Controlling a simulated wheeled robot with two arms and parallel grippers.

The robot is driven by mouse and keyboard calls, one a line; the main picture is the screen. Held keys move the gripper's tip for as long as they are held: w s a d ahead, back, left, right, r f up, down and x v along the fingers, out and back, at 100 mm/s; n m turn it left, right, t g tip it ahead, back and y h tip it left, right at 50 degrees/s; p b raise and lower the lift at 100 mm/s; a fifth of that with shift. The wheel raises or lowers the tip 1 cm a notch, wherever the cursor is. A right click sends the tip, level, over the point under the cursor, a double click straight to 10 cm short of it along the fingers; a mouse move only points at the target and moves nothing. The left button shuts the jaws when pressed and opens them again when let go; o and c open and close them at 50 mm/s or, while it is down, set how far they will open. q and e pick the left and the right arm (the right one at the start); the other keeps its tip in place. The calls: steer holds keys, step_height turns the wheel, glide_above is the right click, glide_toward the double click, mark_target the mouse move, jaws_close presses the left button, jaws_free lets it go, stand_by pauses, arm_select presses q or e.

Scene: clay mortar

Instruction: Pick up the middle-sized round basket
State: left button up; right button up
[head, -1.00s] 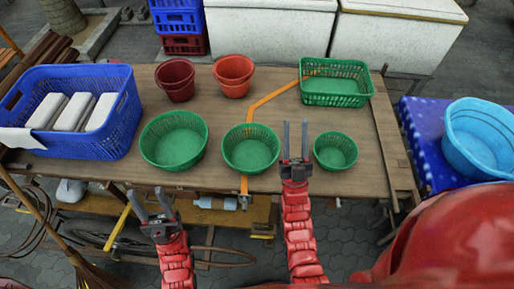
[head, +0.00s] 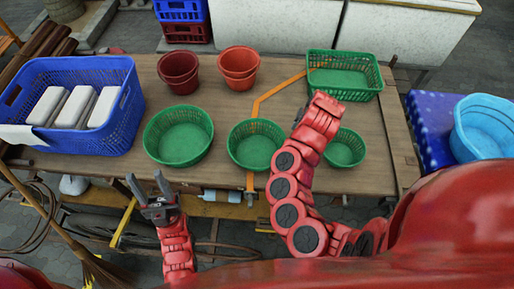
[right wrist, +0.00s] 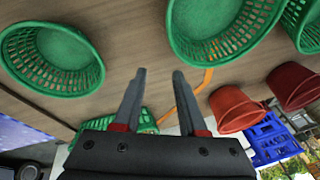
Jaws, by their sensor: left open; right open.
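Three round green baskets stand in a row on the wooden table. The middle-sized one (head: 255,147) is in the centre of the row, with the largest (head: 178,136) to its left and the smallest (head: 344,149) to its right. In the right wrist view the middle-sized basket (right wrist: 222,35) is at the top and the smallest (right wrist: 52,58) at the left. My right gripper (right wrist: 159,72) is open and empty, pointing between these two; my forearm hides it in the head view. My left gripper (head: 149,182) is open and empty in front of the table's edge.
A blue crate (head: 118,118) with white blocks is at the table's left. A light blue tub (head: 485,128) is at the right.

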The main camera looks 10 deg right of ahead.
steer(key=s+a+r+g+y, duration=0.2)
steer(key=s+a, duration=0.1)
steer(key=s, duration=0.1)
steer(key=b+x, duration=0.1)
steer(key=x, duration=0.5)
steer(key=b+x, duration=0.1)
steer(key=x, duration=0.5)
steer(key=shift+s+a, duration=0.1)
steer(key=shift+s, duration=0.15)
steer(key=shift+p+x, duration=0.85)
steer(key=shift+x, duration=0.45)
steer(key=shift+p+x, duration=0.35)
steer(key=shift+x, duration=1.1)
steer(key=shift+w, duration=0.1)
jaws_close()
steer(key=shift+r, duration=0.1)
